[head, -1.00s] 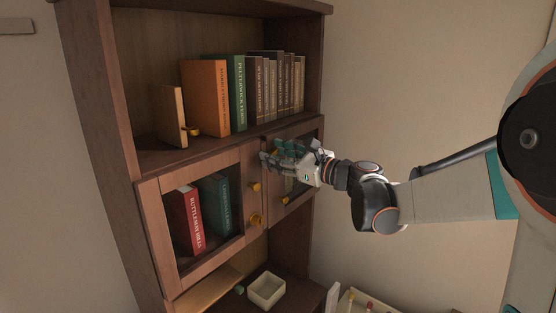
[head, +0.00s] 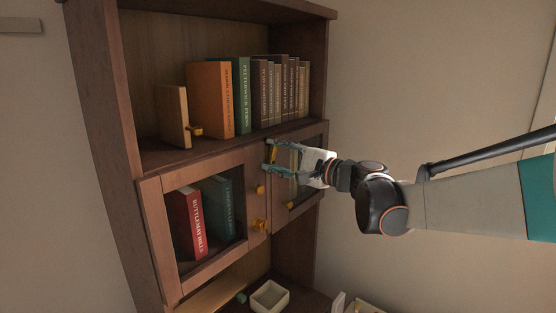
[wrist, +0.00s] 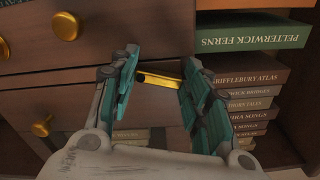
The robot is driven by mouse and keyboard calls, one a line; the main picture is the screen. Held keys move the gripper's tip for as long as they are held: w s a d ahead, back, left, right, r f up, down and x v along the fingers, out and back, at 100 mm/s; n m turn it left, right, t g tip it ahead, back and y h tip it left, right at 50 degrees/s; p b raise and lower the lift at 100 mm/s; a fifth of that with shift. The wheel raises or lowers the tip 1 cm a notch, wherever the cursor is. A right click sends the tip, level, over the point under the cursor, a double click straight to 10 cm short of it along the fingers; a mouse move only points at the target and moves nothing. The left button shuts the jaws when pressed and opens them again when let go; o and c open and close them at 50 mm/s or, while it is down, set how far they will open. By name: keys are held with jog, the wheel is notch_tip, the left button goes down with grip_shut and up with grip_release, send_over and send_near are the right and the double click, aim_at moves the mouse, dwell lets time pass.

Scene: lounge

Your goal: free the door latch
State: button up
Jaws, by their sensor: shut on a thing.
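The door latch is a flat brass bar (wrist: 158,79) on the upper front of the cabinet doors. In the wrist view it spans the gap between my fingertips. My gripper (wrist: 160,70) is shut on this bar, with a teal-padded finger at each end of it. In the head view my gripper (head: 268,154) is at the top of the door seam, and the yellow latch (head: 272,155) shows partly between the fingers. The left glazed door (head: 166,226) and the right glazed door (head: 310,136) look closed. The fingers cover part of the right door.
Brass knobs (head: 260,189) (head: 290,205) and another brass fitting (head: 259,224) sit lower on the doors. Books, including an orange one (head: 209,98), stand on the open shelf just above. A pale open box (head: 270,297) stands below.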

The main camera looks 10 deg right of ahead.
jog(key=shift+s+a+f+n+b, duration=0.1)
jog(key=shift+a+n+b, duration=0.1)
jog(key=shift+n, duration=0.7)
jog(key=shift+s+a+n+b, duration=0.1)
jog(key=shift+n+b, duration=0.05)
jog(key=shift+n, duration=0.75)
jog(key=o, duration=1.1)
jog(key=shift+c, duration=0.2)
